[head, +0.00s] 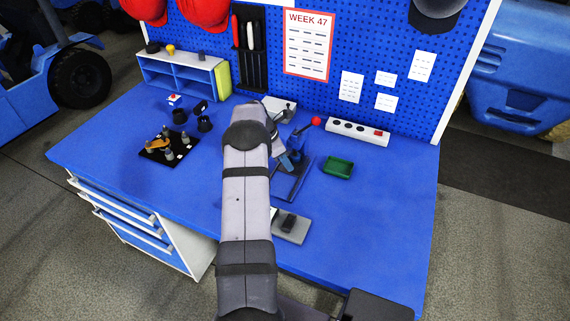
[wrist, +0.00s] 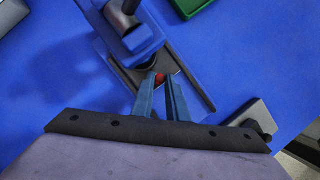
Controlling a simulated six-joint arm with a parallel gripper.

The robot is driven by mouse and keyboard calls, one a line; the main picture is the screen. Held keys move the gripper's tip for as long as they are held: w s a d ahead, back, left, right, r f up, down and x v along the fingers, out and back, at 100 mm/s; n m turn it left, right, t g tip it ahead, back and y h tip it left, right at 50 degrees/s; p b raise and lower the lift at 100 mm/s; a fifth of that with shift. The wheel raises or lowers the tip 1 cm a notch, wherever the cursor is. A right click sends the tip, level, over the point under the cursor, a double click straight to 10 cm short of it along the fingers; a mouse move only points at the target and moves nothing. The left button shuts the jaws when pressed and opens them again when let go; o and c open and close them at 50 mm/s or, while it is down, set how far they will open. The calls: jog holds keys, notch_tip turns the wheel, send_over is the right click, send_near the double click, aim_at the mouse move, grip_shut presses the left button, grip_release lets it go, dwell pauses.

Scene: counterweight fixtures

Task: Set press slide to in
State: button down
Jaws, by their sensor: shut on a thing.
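The press (head: 297,158) is a dark blue fixture on the blue bench, just right of my arm in the head view. In the wrist view its upright body (wrist: 134,38) rises over a dark base with blue side rails (wrist: 189,78). A small red part (wrist: 160,78) shows between the tips of my gripper (wrist: 161,82), low between the rails near the body. My gripper is shut on this red part, which looks like the slide's grip. The fingers hide most of it. In the head view my gripper (head: 287,162) is partly hidden by my arm.
A green tray (head: 338,167) lies right of the press. A grey plate with a black block (head: 289,225) sits nearer the front edge. The bench's right front is clear.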

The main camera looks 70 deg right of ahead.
jog(key=shift+d+r, duration=0.15)
jog(key=shift+d, duration=0.1)
jog(key=c, duration=1.7)
grip_release()
jog(key=shift+d, duration=0.1)
jog(key=shift+c, duration=0.2)
jog(key=b+v, duration=0.2)
jog(key=v, duration=0.5)
jog(key=shift+a, duration=0.2)
